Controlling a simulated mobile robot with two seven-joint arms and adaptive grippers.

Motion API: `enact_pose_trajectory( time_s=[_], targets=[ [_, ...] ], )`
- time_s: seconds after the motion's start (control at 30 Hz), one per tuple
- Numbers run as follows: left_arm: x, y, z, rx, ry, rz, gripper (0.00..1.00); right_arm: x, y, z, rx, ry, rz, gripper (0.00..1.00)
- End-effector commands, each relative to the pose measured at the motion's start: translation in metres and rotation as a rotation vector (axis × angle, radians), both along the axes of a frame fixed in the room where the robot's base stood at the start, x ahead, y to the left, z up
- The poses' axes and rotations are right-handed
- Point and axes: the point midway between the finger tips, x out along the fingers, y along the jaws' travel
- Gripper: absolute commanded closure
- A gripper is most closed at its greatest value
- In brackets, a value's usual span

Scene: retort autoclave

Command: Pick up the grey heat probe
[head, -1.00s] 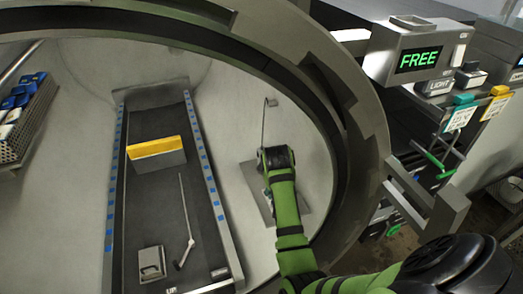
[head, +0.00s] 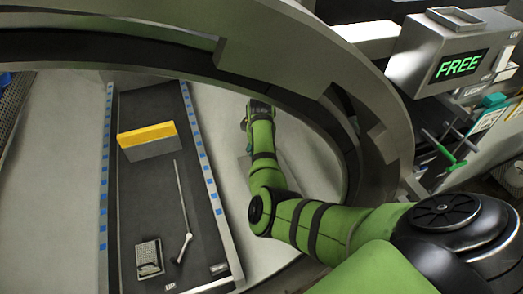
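I cannot pick out the grey heat probe with certainty. A thin grey rod (head: 181,200) with a pale, bent lower end lies on the dark track inside the round chamber. My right arm reaches in from the right through the chamber opening. Its dark gripper (head: 257,108) is by the right inner wall, pointing away from me. My green arm hides most of the gripper's fingers and whatever is in front of them. A small teal-grey piece shows at its left side, too small to identify. My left gripper is not in view.
A yellow-topped grey block (head: 147,142) and a small grey box (head: 149,259) sit on the dark track (head: 150,205). The thick chamber rim (head: 350,110) curves close around my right arm. A box with a green FREE display (head: 461,65) stands outside at right.

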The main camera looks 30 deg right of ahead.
Motion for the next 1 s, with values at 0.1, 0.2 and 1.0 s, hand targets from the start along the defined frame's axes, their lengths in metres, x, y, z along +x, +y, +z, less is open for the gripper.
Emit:
enact_pose_trajectory(
  time_s=[0.1, 0.2, 1.0],
  targets=[
    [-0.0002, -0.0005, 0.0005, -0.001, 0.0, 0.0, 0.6, 0.002, -0.0016, -0.0099, 0.001, 0.001, -0.001, 0.39],
    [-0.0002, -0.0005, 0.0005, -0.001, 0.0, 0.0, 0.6, 0.0028, -0.002, -0.0129, 0.0, -0.001, -0.001, 0.39],
    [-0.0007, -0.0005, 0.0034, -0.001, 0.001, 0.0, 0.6, 0.0029, -0.0019, -0.0096, 0.0, -0.001, -0.001, 0.99]
  ],
)
